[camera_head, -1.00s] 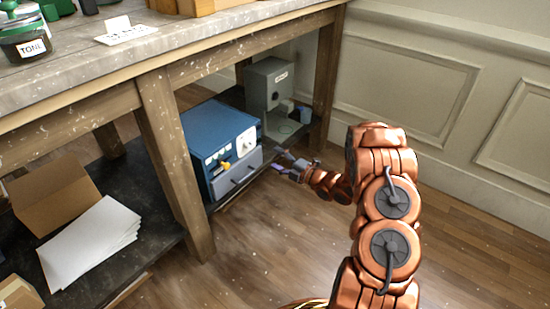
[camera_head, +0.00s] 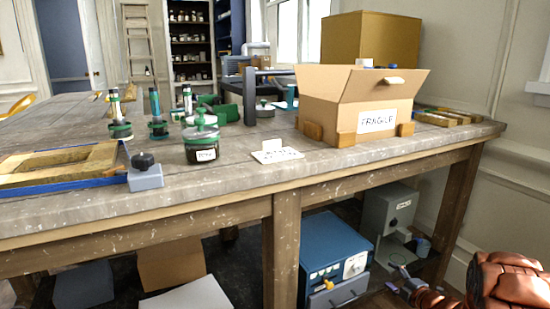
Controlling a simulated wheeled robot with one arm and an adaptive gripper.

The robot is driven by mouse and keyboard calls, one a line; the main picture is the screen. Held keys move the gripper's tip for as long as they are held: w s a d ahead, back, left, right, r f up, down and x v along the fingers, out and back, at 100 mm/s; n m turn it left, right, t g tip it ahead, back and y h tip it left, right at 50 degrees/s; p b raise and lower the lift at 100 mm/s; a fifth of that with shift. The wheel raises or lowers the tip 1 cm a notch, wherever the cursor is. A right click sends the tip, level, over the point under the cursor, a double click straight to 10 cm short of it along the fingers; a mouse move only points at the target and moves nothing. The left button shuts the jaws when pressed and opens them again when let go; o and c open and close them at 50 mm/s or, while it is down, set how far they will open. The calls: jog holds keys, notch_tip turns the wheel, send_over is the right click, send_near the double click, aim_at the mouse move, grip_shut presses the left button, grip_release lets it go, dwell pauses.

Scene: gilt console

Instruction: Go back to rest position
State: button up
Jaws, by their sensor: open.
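My gripper (camera_head: 402,282) shows small at the lower right, in front of the lower shelf and just right of a blue box-shaped device (camera_head: 335,255). It is open, and I see nothing held in it. My copper-coloured arm (camera_head: 498,283) comes in from the bottom right corner, and most of it is out of frame.
The long worktable (camera_head: 225,192) carries an open cardboard box (camera_head: 320,100) marked fragile, a labelled jar (camera_head: 201,140) and a white card (camera_head: 276,152). A grey machine (camera_head: 385,210) stands on the shelf beside the blue device. A table leg (camera_head: 452,215) stands near my gripper.

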jog(key=s+d+r+m+g+h+p, duration=0.1)
jog(key=d+r+m+g+h+p, duration=0.2)
jog(key=r, duration=0.5)
jog(key=s+r+m+h+p, duration=0.25)
jog(key=r+p, duration=0.35)
jog(key=r, duration=0.3)
jog(key=s+a+r+m+g+h+p, duration=0.1)
jog(key=s+r+m+g+p, duration=0.1)
jog(key=s+r+m+p, duration=0.3)
jog(key=s+a+r+g+h+p, duration=0.1)
jog(key=s+r+g+h, duration=0.15)
jog(key=r, duration=0.45)
jog(key=s+a+r+m+g+y+p, duration=0.1)
jog(key=s+a+r+m+g+p, duration=0.2)
jog(key=s, duration=1)
jog(key=s+a+r+m+g+y+p, duration=0.2)
jog(key=s+a+r+m+g+p, duration=0.1)
jog(key=s+a+r+p, duration=0.5)
jog(key=s+a+r+m+g+y+p, duration=0.1)
jog(key=s+a+r+m+g+p, duration=0.2)
jog(key=s+a+r+p, duration=0.3)
jog(key=s+a+r, duration=0.2)
jog(key=s, duration=0.4)
jog(key=s+a+r, duration=0.3)
jog(key=s, duration=0.3)
jog(key=shift+s+y, duration=0.25)
jog(key=shift+y, duration=0.05)
